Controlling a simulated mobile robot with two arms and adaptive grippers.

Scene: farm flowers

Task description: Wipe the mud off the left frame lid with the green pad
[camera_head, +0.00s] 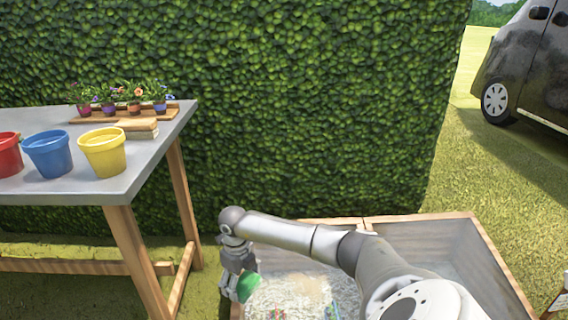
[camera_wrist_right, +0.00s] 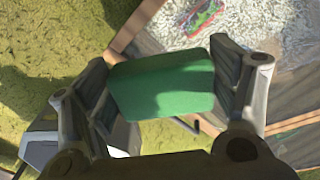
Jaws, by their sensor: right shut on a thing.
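My right gripper (camera_head: 237,280) is shut on the green pad (camera_head: 248,287), at the left edge of the wooden frame. In the right wrist view the pad (camera_wrist_right: 162,88) sits between the two fingers. The left frame lid (camera_head: 310,288) looks whitish and speckled, and I cannot tell mud from what lies beneath it. It also shows at the upper right of the right wrist view (camera_wrist_right: 275,28). My right arm hides part of the lid. From these views I cannot tell whether the pad touches it. My left gripper is not in view.
The frame's right section (camera_head: 430,240) shows grey inner walls. A grey-topped table (camera_head: 60,187) at left bears a red pot (camera_head: 8,155), a blue pot (camera_head: 48,155), a yellow pot (camera_head: 103,153) and small potted flowers (camera_head: 135,95). A hedge (camera_head: 290,110) stands behind.

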